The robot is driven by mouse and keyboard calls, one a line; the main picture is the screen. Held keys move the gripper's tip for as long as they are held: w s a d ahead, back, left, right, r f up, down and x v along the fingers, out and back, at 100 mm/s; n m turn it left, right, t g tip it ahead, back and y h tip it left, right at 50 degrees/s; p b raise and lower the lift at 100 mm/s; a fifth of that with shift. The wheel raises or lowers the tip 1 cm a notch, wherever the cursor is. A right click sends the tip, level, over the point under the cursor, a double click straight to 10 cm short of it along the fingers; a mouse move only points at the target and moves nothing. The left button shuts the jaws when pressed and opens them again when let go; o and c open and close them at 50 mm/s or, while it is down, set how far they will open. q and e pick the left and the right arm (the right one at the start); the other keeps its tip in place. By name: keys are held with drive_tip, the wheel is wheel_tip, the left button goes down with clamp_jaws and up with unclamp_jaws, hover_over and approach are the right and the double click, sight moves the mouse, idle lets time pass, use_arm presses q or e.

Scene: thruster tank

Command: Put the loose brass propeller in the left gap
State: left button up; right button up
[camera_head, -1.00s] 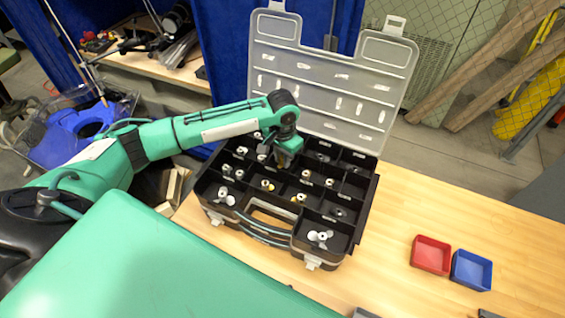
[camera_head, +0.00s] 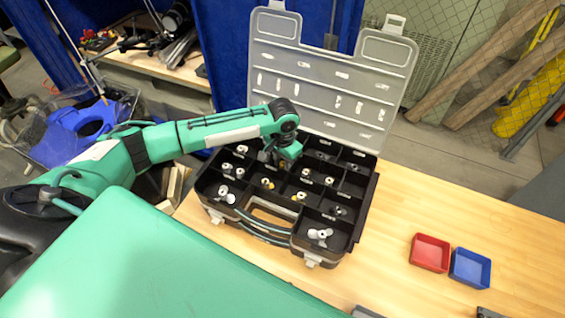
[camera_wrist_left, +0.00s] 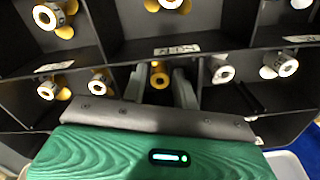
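The open black case (camera_head: 329,256) holds white-grey and brass-coloured propellers in its compartments. My left gripper (camera_head: 284,165) is low over the case's middle back compartments in the head view. In the left wrist view, my left gripper (camera_wrist_left: 159,78) has its fingers apart, one on each side of a brass propeller (camera_wrist_left: 158,74). Narrow gaps seem to show between hub and fingers. The propeller's lower part is hidden by the gripper. Brass-bladed propellers also show in the head view (camera_head: 268,183). I cannot tell which compartment is the left gap. My right gripper is not in view.
The case's grey lid (camera_head: 325,85) stands upright behind it. Compartment walls stand close around the left fingers. A red tray (camera_head: 430,253) and a blue tray (camera_head: 470,268) sit on the wooden table (camera_head: 420,205) at right, with clear table between them and the case.

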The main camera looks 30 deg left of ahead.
use_arm(q)
wheel_tip(320, 180, up, 12)
drive_tip(key=b, duration=0.2)
drive_tip(key=shift+f, duration=0.15)
idle(0.5)
